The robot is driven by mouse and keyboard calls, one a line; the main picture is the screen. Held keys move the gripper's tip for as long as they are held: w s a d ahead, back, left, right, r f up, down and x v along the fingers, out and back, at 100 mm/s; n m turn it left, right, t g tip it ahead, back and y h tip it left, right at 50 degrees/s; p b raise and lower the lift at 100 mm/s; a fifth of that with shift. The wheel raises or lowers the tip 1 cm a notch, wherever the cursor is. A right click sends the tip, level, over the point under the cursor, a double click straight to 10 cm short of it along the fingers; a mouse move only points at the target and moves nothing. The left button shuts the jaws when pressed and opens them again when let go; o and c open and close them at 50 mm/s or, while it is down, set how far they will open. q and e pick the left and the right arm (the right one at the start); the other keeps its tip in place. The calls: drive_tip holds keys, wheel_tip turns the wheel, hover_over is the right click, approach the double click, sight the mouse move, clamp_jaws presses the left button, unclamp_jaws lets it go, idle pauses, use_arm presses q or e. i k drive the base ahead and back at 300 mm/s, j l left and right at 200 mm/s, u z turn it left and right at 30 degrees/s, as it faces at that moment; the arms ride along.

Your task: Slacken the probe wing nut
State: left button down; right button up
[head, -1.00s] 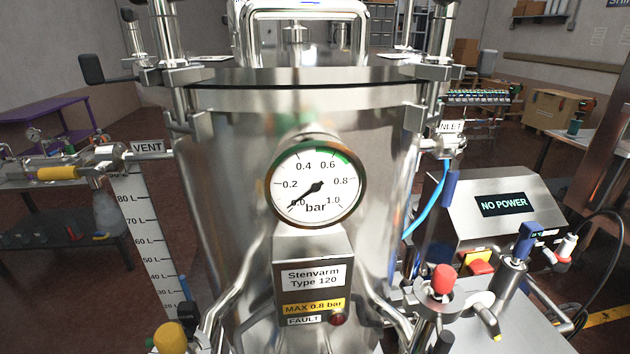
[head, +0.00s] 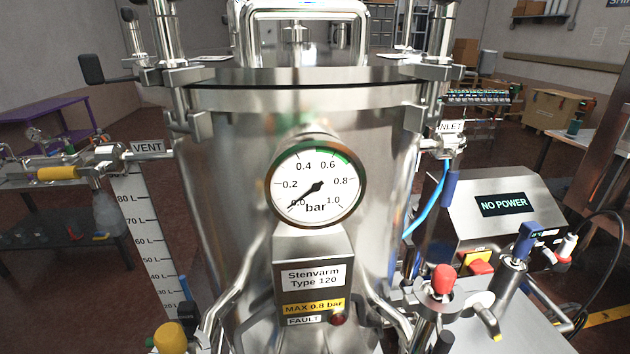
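A steel pressure vessel (head: 225,150) fills the middle of the head view. At the lower right, a blue-capped fitting (head: 529,238) sits on a tilted steel cylinder (head: 508,278); I cannot tell whether this is the probe. I cannot make out a wing nut for certain anywhere. Neither of my grippers shows in this view.
A round gauge (head: 317,187) reads about 0.0 bar above a box with a FAULT lamp (head: 338,319). A box showing NO POWER (head: 503,204) stands at right, near a red knob (head: 444,278). A VENT valve with a yellow handle (head: 57,173) juts out at left.

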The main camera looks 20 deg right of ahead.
sight(490, 324)
drive_tip(key=k+l+z, duration=0.1)
drive_tip(key=z, duration=1.2)
drive_tip(key=k+l+u, duration=0.1)
drive_tip(key=l, duration=0.3)
drive_tip(key=k+u, duration=0.05)
